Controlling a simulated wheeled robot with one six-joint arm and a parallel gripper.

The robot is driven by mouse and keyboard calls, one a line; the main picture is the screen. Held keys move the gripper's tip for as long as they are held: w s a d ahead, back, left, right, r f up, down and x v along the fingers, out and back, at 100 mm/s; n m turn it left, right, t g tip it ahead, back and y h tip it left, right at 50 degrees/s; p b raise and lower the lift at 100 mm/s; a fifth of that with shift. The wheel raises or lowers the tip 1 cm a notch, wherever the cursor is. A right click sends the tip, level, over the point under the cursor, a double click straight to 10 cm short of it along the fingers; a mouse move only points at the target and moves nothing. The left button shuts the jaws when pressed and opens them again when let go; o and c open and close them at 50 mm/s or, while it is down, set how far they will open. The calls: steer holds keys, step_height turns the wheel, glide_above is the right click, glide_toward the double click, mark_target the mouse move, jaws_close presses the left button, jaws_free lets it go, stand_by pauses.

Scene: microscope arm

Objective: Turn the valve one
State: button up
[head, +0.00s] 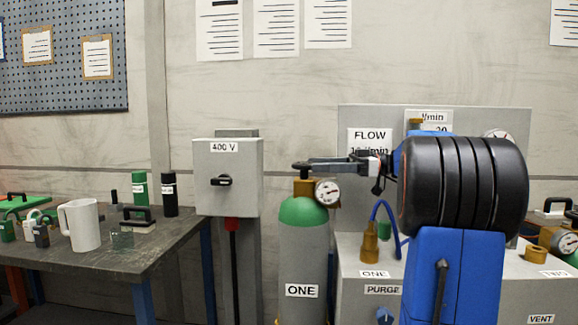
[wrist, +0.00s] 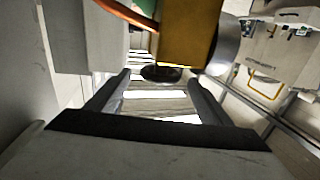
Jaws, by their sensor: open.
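The cylinder marked ONE (head: 302,245) is grey with a green shoulder and stands upright in the head view. On top is its brass valve body (head: 303,186) with a dark round knob (head: 302,167) and a round gauge (head: 327,192). My gripper (head: 314,163) reaches in from the right at knob height. In the wrist view my gripper (wrist: 160,75) is open, with one finger on each side of the dark knob (wrist: 161,74), near the fingertips. The brass valve body (wrist: 188,35) shows beyond it. I cannot tell whether either finger touches the knob.
A grey 400 V switch box (head: 228,178) stands close left of the cylinder. A grey bench with a panel (head: 360,118) is behind my arm, with a brass fitting (head: 370,248) and blue hose. A table (head: 130,250) with a white mug (head: 80,225) is at left.

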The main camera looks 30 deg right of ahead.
steer(key=x, duration=0.8)
steer(key=shift+a, duration=0.3)
steer(key=shift+w, duration=0.1)
steer(key=c, duration=1.1)
